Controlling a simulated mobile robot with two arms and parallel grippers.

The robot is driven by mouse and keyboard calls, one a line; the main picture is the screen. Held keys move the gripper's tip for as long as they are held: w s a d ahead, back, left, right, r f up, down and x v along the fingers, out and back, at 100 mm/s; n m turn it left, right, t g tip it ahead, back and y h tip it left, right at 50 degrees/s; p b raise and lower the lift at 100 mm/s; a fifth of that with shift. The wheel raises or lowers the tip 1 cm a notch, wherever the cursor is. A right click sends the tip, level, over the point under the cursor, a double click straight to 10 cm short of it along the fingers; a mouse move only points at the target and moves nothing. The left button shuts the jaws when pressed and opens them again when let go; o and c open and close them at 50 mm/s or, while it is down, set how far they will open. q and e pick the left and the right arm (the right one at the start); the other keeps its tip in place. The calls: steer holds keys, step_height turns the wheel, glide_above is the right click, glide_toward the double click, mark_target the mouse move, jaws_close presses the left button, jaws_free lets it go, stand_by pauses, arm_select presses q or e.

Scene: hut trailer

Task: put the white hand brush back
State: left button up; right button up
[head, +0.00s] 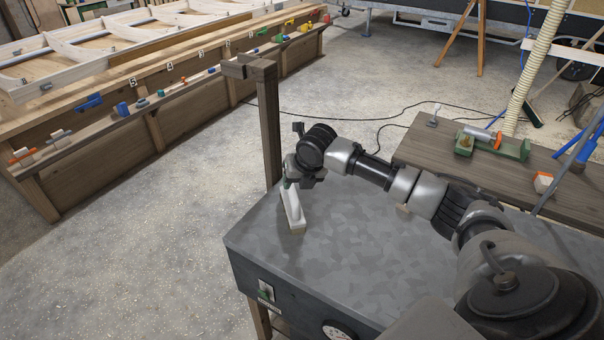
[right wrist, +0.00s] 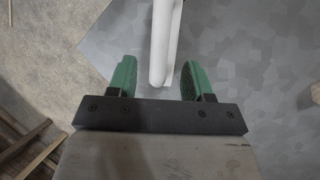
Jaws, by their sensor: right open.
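The white hand brush (head: 293,209) is on the grey metal tabletop near its left corner, close to a wooden post. Its pale lower end shows in the head view, and its far end is hidden behind my gripper. My right gripper (head: 290,183) is over that far end. In the right wrist view the white handle (right wrist: 163,40) runs in from the top, between the two green finger pads of my open right gripper (right wrist: 157,78). My left gripper is not in view.
The wooden post (head: 268,120) rises just behind the brush. The grey table (head: 350,260) is otherwise clear in front of my arm. A brown bench (head: 440,155) with a green tool stands at right. A long wooden frame (head: 100,150) with clamps is at left.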

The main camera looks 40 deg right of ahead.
steer(key=shift+v, duration=2.35)
steer(key=shift+a+f, duration=0.1)
